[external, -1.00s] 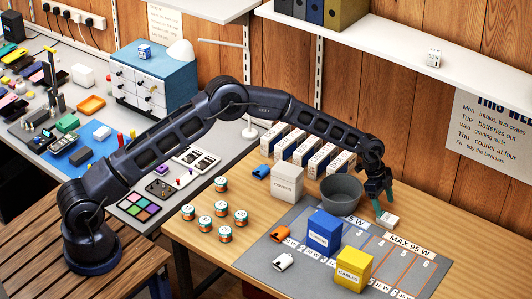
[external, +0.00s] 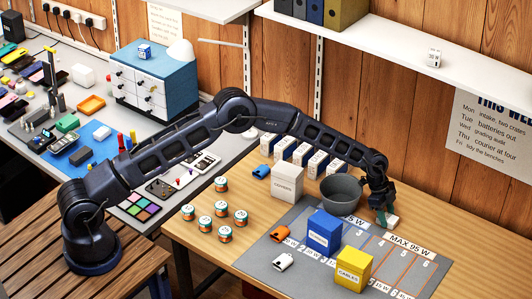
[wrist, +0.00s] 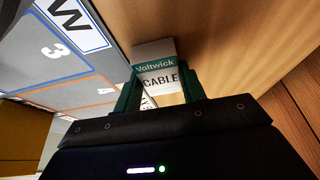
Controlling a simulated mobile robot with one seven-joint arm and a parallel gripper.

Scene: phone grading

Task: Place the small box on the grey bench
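The small box (external: 393,222) is white with a green band. It is at the right of the wooden table, by the back edge of the grey mat. In the wrist view the box (wrist: 157,68) reads "Voltwick CABLE". My gripper (external: 384,213) is low at the box, one green finger on each side in the wrist view (wrist: 161,84). The fingers are close to its sides, but whether they press on it I cannot tell. The grey bench (external: 112,120) is at the left, beyond my arm, crowded with phones, trays and tools.
A grey bucket (external: 341,194) stands just left of my gripper. A blue box (external: 323,232), a yellow box (external: 352,269) and a white covers box (external: 287,182) stand nearby. Several batteries (external: 221,208) stand at the table's left. A blue drawer cabinet (external: 155,80) is on the bench.

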